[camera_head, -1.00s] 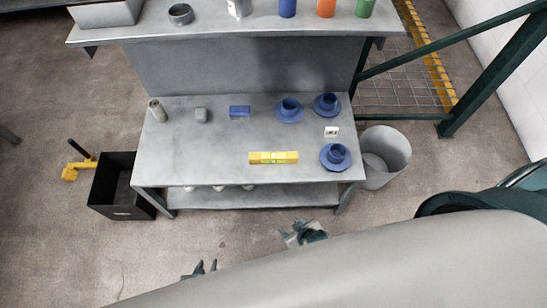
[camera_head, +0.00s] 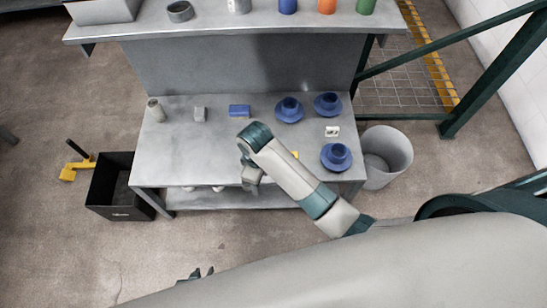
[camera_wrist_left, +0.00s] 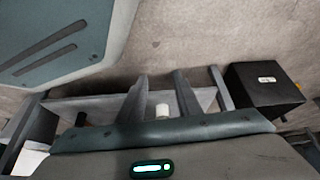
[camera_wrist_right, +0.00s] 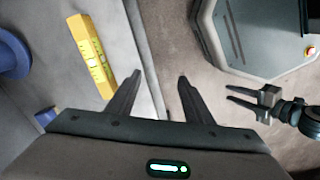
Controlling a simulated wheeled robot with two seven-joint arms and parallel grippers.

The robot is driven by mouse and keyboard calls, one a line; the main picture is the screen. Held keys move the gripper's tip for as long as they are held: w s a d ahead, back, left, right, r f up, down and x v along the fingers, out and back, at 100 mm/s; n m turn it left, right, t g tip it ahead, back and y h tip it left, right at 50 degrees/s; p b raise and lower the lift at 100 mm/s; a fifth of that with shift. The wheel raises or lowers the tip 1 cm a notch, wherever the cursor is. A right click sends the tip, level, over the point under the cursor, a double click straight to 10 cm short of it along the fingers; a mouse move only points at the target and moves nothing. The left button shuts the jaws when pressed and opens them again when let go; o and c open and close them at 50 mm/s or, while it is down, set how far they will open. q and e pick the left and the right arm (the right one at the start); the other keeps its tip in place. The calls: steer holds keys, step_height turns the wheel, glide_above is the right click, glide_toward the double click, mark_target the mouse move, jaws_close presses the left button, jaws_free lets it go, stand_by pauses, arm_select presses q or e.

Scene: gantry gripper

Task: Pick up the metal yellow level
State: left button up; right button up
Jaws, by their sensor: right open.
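The yellow level (camera_wrist_right: 92,55) lies on the workbench near its front edge. It shows in the right wrist view left of my right gripper (camera_wrist_right: 159,75), which is open, empty and apart from it. In the head view my right arm covers most of the level, leaving a small yellow bit (camera_head: 295,154). The right hand there is at the bench's front edge, its fingers hard to make out. My left gripper (camera_head: 202,273) is low in front of the bench, its fingers apart and empty; they also show open in the left wrist view (camera_wrist_left: 159,77).
The workbench (camera_head: 175,165) carries blue cups on saucers (camera_head: 336,158), a blue block (camera_head: 240,111), a grey block (camera_head: 200,114) and a cylinder (camera_head: 156,110). A black bin (camera_head: 118,205) stands left, a grey bin (camera_head: 385,160) right. An upper shelf (camera_head: 215,25) overhangs the back.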

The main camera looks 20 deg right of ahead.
arm_select(q)
steer(key=shift+w+r, duration=0.15)
steer(key=shift+w, duration=0.3)
arm_select(e)
steer(key=w+d+r+n+g+h, duration=0.1)
steer(key=w+r+n+h, duration=0.3)
steer(key=w, duration=0.9)
step_height(320, 180, up, 3)
steer(key=shift+w+d, duration=0.15)
steer(key=shift+d, duration=0.1)
arm_select(q)
steer(key=shift+s, duration=0.1)
arm_select(e)
steer(key=b+x, duration=0.2)
steer(key=x, duration=0.9)
steer(key=shift+d+f+b, duration=0.2)
steer(key=shift+f+b, duration=0.15)
arm_select(q)
steer(key=shift+g+y, duration=0.3)
steer(key=shift+g, duration=0.6)
steer(key=s+a+f, duration=0.1)
steer(key=s+a, duration=0.1)
steer(key=s, duration=0.1)
steer(key=shift+a+f, duration=0.25)
steer(key=shift+f, duration=0.15)
arm_select(e)
steer(key=shift+d+f, duration=0.1)
steer(key=shift+f, duration=0.1)
